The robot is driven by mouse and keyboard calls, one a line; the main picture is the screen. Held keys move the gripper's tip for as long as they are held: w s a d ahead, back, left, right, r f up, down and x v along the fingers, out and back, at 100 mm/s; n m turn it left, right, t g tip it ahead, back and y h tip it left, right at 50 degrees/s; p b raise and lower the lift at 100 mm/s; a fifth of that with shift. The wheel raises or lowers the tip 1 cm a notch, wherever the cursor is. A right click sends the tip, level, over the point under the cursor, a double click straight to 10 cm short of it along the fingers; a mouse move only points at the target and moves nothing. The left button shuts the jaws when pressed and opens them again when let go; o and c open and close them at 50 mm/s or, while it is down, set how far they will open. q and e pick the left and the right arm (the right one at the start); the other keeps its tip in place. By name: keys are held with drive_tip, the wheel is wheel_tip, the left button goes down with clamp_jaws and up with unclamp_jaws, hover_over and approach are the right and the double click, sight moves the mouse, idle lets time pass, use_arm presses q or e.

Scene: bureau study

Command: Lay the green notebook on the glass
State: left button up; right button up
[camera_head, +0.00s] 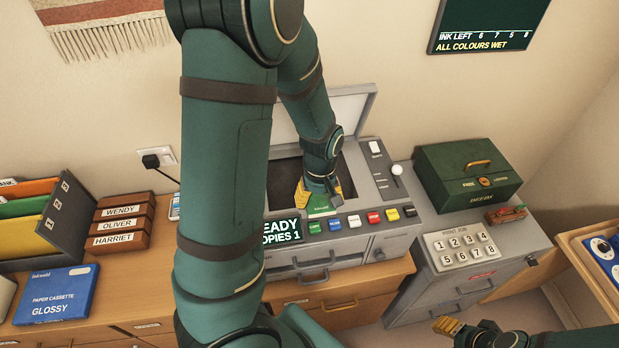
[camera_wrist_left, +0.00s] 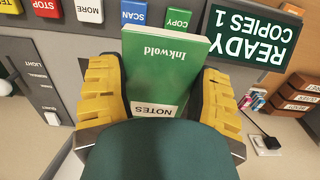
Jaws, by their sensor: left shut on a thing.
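The green notebook (camera_head: 320,206) is between the yellow fingers of my left gripper (camera_head: 322,192), over the front part of the copier. In the left wrist view the notebook (camera_wrist_left: 163,70) shows "Inkwold" and a "NOTES" label, with a finger on each side. My left gripper (camera_wrist_left: 158,95) is shut on it. The copier's dark glass (camera_head: 284,180) shows partly behind my left arm, under the raised lid (camera_head: 352,104). I cannot tell whether the notebook touches the copier. My right gripper (camera_head: 447,325) is at the lower right, away from the copier; its opening is unclear.
Coloured buttons (camera_head: 374,217) and a "READY COPIES 1" display (camera_head: 283,231) line the copier's front. A lever (camera_head: 397,170) stands on its right. A green cash box (camera_head: 467,174) and a numbered keypad (camera_head: 461,246) are farther right.

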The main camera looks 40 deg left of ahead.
use_arm(q)
drive_tip(key=w+a, duration=0.2)
drive_tip(key=a, duration=0.1)
drive_tip(key=w+a, duration=0.5)
drive_tip(key=a, duration=0.1)
drive_tip(key=shift+w+a, duration=0.2)
wheel_tip(320, 180, down, 2)
drive_tip(key=shift+f, duration=2.15)
drive_tip(key=shift+w+a+f, duration=0.15)
drive_tip(key=shift+w+f, duration=0.1)
drive_tip(key=shift+f, duration=0.15)
drive_tip(key=shift+s, duration=0.1)
drive_tip(key=o, duration=1.2)
drive_tip(key=shift+f, duration=0.1)
drive_tip(key=shift+c, duration=0.2)
